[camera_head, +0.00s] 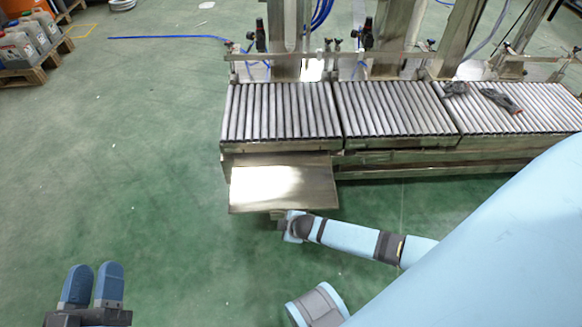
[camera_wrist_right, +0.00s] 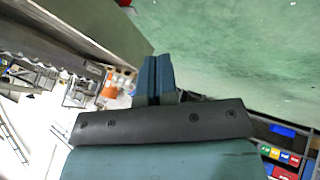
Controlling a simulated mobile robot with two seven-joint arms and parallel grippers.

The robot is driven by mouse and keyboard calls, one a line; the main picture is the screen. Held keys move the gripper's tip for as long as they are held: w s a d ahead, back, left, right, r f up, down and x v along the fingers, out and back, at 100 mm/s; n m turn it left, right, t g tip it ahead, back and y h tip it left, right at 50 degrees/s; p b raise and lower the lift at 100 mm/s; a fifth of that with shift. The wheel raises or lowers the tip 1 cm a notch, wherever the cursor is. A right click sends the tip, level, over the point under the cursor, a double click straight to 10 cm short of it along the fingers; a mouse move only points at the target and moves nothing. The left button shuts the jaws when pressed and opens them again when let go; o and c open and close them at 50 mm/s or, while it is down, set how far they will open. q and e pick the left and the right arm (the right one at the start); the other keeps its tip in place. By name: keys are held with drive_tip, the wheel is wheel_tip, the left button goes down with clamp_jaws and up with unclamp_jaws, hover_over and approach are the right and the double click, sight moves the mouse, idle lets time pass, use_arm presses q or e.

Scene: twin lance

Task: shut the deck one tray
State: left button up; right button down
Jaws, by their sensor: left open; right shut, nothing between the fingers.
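The deck one tray (camera_head: 322,186) is a flat metal tray at the left end of the roller line. It sticks out toward me from under the first roller deck (camera_head: 282,110). My right gripper (camera_head: 281,226) is at the tray's front edge, small and partly hidden; I cannot tell whether it touches. In the right wrist view its blue fingers (camera_wrist_right: 154,75) are together with nothing between them. My left gripper (camera_head: 92,283) is at the bottom left, its two blue fingers apart and empty, well away from the tray.
Two more roller decks (camera_head: 398,108) continue to the right, with dark tools (camera_head: 500,100) lying on the last. Canisters on a pallet (camera_head: 20,50) stand at the far left. A blue hose (camera_head: 165,38) lies on the floor. The green floor left of the tray is clear.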

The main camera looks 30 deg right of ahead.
use_arm(q)
drive_tip(key=shift+d+f+g+b, duration=0.1)
drive_tip(key=shift+f+g+b, duration=0.25)
drive_tip(key=shift+f, duration=0.4)
use_arm(e)
drive_tip(key=shift+w+d+r, duration=0.1)
drive_tip(key=shift+w+d, duration=0.65)
drive_tip(key=shift+w, duration=0.35)
